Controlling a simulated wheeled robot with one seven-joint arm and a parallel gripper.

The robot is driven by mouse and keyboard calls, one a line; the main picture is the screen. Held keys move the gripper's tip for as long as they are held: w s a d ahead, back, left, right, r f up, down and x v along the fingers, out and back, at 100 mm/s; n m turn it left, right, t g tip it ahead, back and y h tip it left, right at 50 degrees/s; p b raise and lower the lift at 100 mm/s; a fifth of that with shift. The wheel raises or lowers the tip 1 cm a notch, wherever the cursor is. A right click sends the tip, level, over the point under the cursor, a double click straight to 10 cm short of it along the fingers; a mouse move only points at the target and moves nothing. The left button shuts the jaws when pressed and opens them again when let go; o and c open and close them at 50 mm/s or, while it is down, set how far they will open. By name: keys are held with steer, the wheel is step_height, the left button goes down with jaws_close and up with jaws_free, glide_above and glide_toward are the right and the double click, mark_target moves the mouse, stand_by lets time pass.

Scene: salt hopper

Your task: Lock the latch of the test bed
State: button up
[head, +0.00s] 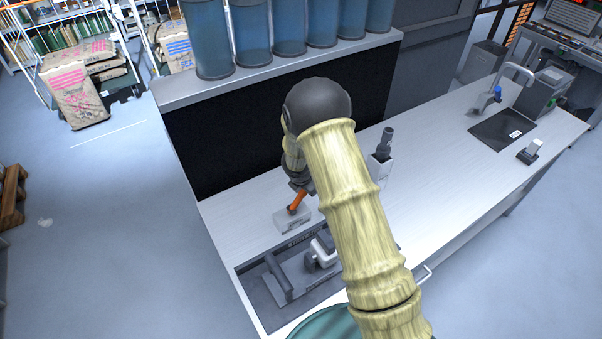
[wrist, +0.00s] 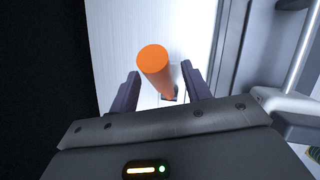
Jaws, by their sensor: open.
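An orange handle (head: 299,200) stands tilted on a small pale block (head: 292,221) on the bench. My gripper (head: 301,184) is just above it, partly hidden by my arm. In the wrist view my gripper (wrist: 160,74) is open, with the orange handle (wrist: 155,66) between its two fingers and a gap showing on either side. The test bed (head: 283,282) seems to be the dark grey fixture set at the bench's near left end. A white handle (head: 325,249) shows on it; I cannot tell whether this is the latch. My arm hides its right side.
A dark holder (head: 381,166) stands on the bench right of my arm. Several blue cylinders (head: 252,35) line the shelf above a black back panel (head: 225,140). The bench between is mostly clear.

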steer(key=b+v, duration=0.1)
steer(key=v, duration=1.4)
steer(key=shift+s+r, duration=0.2)
steer(key=shift+r, duration=0.1)
steer(key=s+d+m+b, duration=0.1)
steer(key=s+d+m, duration=0.2)
steer(key=s+m, duration=0.4)
steer(key=s+d+m+g+y+b, duration=0.1)
steer(key=s+d+m, duration=0.3)
steer(key=m, duration=0.6)
steer(key=s+d+m+b, duration=0.2)
steer(key=s+d+m, duration=0.2)
steer(key=s+m, duration=0.5)
steer(key=shift+s+d+g+y+b, duration=0.25)
steer(key=shift+s+g+y+b, duration=0.05)
steer(key=shift+g+y+b, duration=0.1)
